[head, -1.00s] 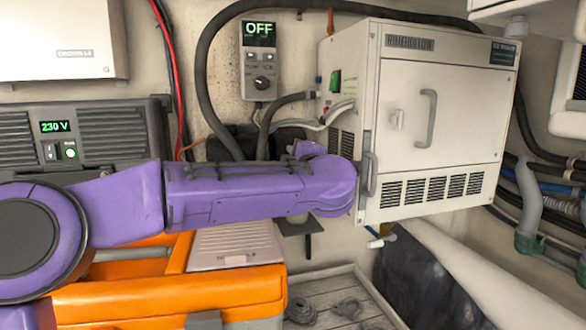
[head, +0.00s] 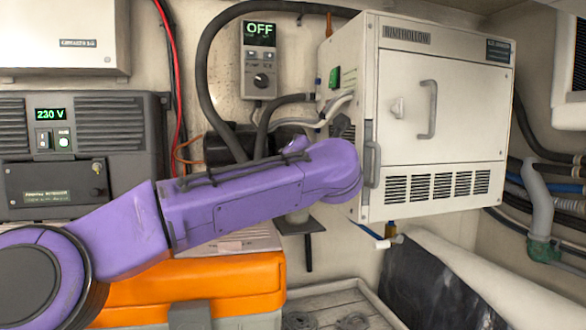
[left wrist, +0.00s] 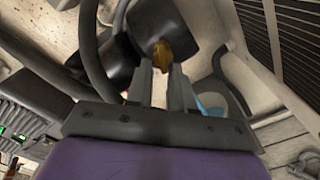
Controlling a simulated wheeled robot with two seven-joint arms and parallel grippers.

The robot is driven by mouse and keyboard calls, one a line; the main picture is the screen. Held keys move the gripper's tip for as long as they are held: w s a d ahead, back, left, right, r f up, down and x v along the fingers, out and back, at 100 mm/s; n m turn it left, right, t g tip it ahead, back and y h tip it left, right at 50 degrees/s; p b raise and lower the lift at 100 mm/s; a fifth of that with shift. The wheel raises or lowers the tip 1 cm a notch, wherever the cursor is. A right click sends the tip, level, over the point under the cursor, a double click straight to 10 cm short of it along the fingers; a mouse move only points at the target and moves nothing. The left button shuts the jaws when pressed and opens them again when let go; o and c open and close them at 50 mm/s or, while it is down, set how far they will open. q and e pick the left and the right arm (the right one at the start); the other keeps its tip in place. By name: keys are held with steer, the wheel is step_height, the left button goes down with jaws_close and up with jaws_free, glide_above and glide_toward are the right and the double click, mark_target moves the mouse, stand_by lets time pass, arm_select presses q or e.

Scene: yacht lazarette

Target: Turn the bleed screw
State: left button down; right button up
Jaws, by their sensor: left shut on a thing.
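In the left wrist view, my left gripper (left wrist: 163,88) points away from the camera. A small brass-coloured piece (left wrist: 161,54), which looks like the bleed screw, sits at its fingertips, and the fingers are closed on it. The exact grip on it is partly hidden. In the head view, my purple left arm reaches to the left side of the white cabinet (head: 440,105). The wrist hides the gripper and the brass piece there. The right gripper is in neither view.
A control box reading OFF (head: 260,60) hangs on the wall, with dark hoses (head: 205,90) around it.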

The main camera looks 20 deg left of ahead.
arm_select(q)
steer(key=shift+w+d+r+n+b, duration=0.15)
steer(key=shift+n+b, duration=1.05)
steer(key=shift+n, duration=1.1)
steer(key=shift+w+d+r+n+b, duration=0.15)
steer(key=shift+n+b, duration=1)
steer(key=shift+n, duration=1.15)
steer(key=c, duration=1)
jaws_free()
steer(key=shift+f, duration=0.1)
steer(key=shift+d+f, duration=0.1)
steer(key=shift+f, duration=0.1)
